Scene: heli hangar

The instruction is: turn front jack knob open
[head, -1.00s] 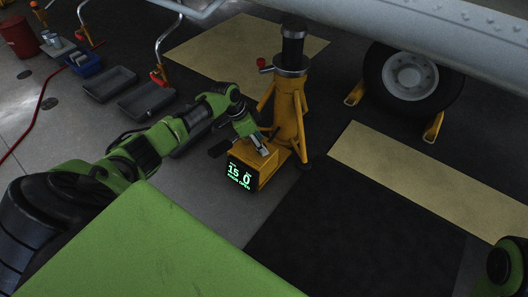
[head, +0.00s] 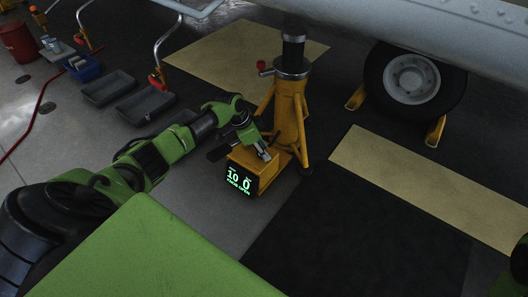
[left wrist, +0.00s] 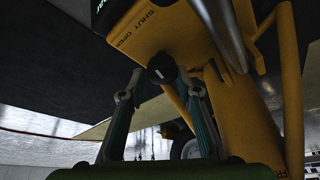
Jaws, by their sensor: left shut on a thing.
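The front jack (head: 290,115) is a yellow tripod stand with a black ram under the aircraft belly. Its yellow box (head: 262,170) has a dark display (head: 239,180) with green digits that look like 10 and 0, with a smaller line below ending in OPEN. My left gripper (head: 263,151) is at the box, by the jack's foot. In the left wrist view the black round knob (left wrist: 162,68) sits between the fingertips of my left gripper (left wrist: 160,88), which is shut on it. SHUT and OPEN labels show on the box above the knob. My right gripper is out of view.
An aircraft wheel (head: 412,78) with yellow chocks stands right of the jack. The aircraft belly (head: 420,25) hangs low above. Grey trays (head: 146,104), a blue bin (head: 83,66) and a red drum (head: 18,42) stand at left. The dark mat (head: 355,235) in front is clear.

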